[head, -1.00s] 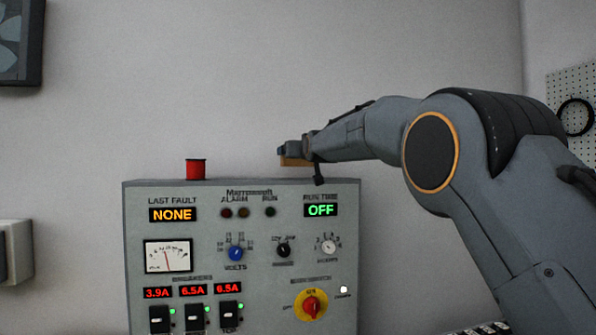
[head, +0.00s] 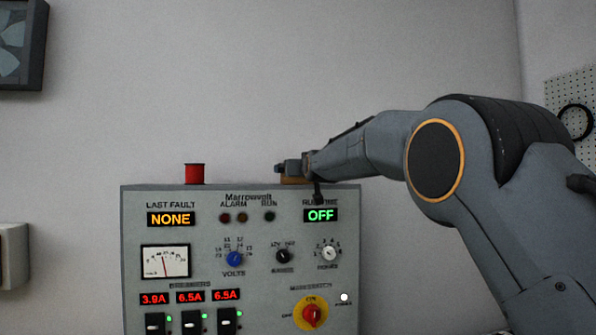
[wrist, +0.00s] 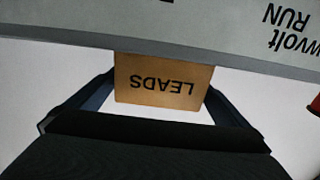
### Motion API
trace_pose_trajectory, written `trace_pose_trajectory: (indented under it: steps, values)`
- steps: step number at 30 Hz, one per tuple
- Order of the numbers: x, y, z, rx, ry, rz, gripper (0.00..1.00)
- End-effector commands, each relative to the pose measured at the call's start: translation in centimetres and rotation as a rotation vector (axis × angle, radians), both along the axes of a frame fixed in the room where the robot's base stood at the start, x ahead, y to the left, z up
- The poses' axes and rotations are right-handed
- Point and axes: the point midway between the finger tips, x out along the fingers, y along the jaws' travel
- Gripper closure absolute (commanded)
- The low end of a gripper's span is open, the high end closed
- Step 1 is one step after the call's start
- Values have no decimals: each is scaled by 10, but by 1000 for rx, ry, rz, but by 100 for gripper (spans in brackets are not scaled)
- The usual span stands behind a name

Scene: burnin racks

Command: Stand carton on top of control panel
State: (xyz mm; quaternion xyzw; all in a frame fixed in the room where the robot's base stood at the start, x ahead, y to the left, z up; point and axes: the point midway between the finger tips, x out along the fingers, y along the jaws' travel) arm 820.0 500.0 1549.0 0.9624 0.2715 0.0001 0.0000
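The carton is a small orange-brown box with the word LEADS on it. It shows in the wrist view (wrist: 162,72) between the two fingers of my gripper (wrist: 160,82), whose tips are at its sides. In the head view my gripper (head: 289,169) is above the right part of the control panel (head: 205,273), and only a low strip of the carton (head: 296,181) shows below it. The carton is upright, its bottom level with the panel's top edge; whether it touches is hard to tell. The grey panel also shows in the wrist view (wrist: 110,18).
A red spool (head: 195,174) stands on the panel top to the left. The top between it and the carton is clear. A pale wall lies behind. A pegboard (head: 570,95) is at the far right and a dark framed fan (head: 15,45) at the upper left.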

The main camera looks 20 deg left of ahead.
Motion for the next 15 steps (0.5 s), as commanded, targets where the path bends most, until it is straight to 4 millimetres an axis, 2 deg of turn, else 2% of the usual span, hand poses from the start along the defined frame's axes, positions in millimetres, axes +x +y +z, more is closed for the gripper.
trace_pose_trajectory:
  steps: [8,15]
  values:
    - [-5,-4,3,1,-1,0,0]
    - [-31,-20,2,1,-2,0,0]
